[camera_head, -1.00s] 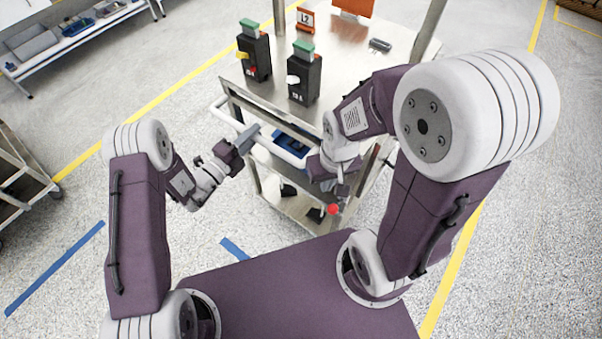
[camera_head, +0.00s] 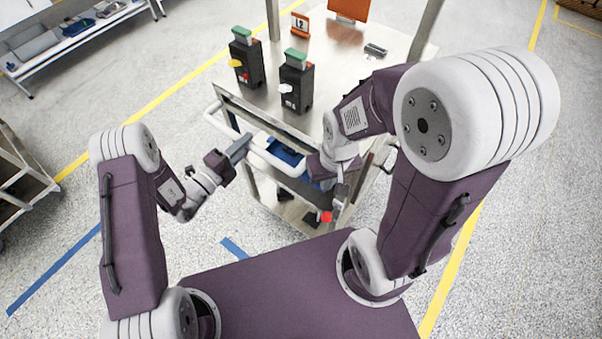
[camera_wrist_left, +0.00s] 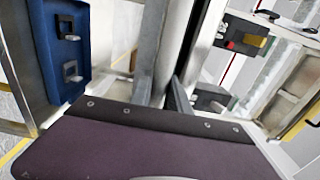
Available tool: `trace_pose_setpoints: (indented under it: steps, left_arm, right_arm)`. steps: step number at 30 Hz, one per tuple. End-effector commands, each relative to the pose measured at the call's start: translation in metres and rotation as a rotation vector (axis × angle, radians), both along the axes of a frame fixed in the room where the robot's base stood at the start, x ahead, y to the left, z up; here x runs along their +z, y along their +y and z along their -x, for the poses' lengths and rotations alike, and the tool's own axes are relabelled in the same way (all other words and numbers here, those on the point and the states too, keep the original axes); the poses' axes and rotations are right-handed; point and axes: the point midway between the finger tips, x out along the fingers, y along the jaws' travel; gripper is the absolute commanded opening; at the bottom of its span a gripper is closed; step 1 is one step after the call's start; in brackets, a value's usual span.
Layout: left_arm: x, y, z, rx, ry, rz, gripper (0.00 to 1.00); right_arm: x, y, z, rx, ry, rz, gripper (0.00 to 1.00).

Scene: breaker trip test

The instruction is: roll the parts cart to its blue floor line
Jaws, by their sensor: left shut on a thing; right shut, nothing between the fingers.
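The parts cart (camera_head: 350,72) is a metal-topped cart with lower shelves in the upper middle of the head view. A blue floor line (camera_head: 55,268) shows on the floor at left. A short blue strip (camera_head: 233,248) lies just in front of the cart; I cannot tell which one is the cart's line.
Two black breakers, one with a yellow lever (camera_head: 246,58) and one with a white lever (camera_head: 296,82), stand on the cart top. A blue bin (camera_head: 288,158) sits below. A red knob (camera_head: 326,217) is near the right gripper. A rack (camera_head: 18,175) stands at left. Floor between is clear.

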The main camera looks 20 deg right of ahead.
Motion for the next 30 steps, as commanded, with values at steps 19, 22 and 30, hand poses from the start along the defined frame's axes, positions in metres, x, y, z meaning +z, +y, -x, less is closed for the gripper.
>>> trace_pose_setpoints:
  steps: [19,22,30]
  left_arm:
    - [-0.002,0.027,0.019,0.004,0.007,-0.003,0.00]
    - [-0.002,0.031,0.022,0.002,0.008,-0.004,0.00]
    - [-0.002,0.042,0.030,0.004,0.007,-0.003,0.00]
  right_arm:
    - [0.006,0.000,0.000,0.000,0.000,0.000,0.00]
    - [0.007,0.000,0.000,0.000,0.000,0.000,0.00]
    - [0.009,0.000,0.000,0.000,0.001,0.000,0.00]
